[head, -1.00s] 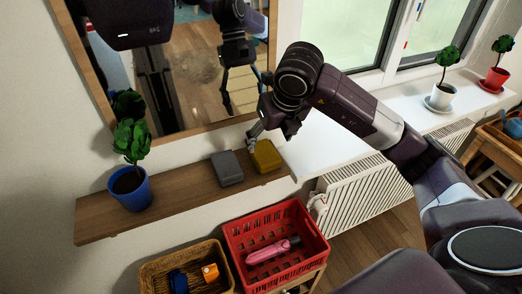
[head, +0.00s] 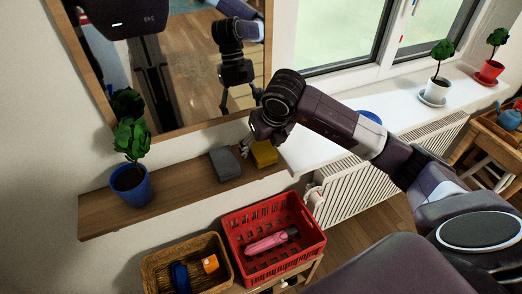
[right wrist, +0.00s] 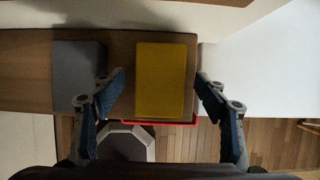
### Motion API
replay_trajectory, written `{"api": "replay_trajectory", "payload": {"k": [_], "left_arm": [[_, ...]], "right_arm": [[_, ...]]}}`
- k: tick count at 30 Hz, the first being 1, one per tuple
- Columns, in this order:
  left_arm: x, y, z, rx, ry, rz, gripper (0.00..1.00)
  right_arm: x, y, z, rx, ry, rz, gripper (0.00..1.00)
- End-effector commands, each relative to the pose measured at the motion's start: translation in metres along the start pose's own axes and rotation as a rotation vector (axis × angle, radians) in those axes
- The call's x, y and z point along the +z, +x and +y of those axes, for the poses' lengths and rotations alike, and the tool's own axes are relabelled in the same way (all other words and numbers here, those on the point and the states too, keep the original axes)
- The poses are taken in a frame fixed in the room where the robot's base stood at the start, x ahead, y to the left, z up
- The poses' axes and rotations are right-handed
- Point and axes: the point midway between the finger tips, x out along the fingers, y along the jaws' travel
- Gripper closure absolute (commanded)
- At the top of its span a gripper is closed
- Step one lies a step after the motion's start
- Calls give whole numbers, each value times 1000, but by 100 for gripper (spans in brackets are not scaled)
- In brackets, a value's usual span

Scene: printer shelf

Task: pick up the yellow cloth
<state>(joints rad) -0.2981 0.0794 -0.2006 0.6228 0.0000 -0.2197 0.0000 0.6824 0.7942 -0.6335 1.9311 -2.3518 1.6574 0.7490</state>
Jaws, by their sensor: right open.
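The yellow cloth (head: 264,156) is a folded block lying at the right end of the wooden wall shelf (head: 180,187). In the right wrist view the yellow cloth (right wrist: 165,80) lies centred between the two fingers. My right gripper (head: 258,146) is over the cloth, with its fingers apart and nothing between them that it grips. In the right wrist view the right gripper (right wrist: 160,76) has one fingertip on each side of the cloth. I cannot tell how high the fingertips are above the shelf. My left gripper is not directly in view.
A grey folded cloth (head: 225,164) lies just left of the yellow one, close to the left finger in the right wrist view. A blue potted plant (head: 131,183) stands at the shelf's left. A mirror (head: 180,75) hangs above. Red (head: 300,262) and wicker (head: 155,280) baskets stand below.

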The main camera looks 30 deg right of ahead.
Motion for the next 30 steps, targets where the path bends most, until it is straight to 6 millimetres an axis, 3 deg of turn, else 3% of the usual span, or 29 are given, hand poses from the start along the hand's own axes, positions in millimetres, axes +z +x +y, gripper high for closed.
{"api": "replay_trajectory", "payload": {"k": [5,22,30], "left_arm": [[7,4,1,1,0,-10,60],[5,8,0,0,0,-7,60],[4,8,0,0,0,-4,60]], "right_arm": [[-1,2,0,0,0,0,33],[-2,4,0,0,0,0,33],[-2,4,0,0,0,0,61]]}}
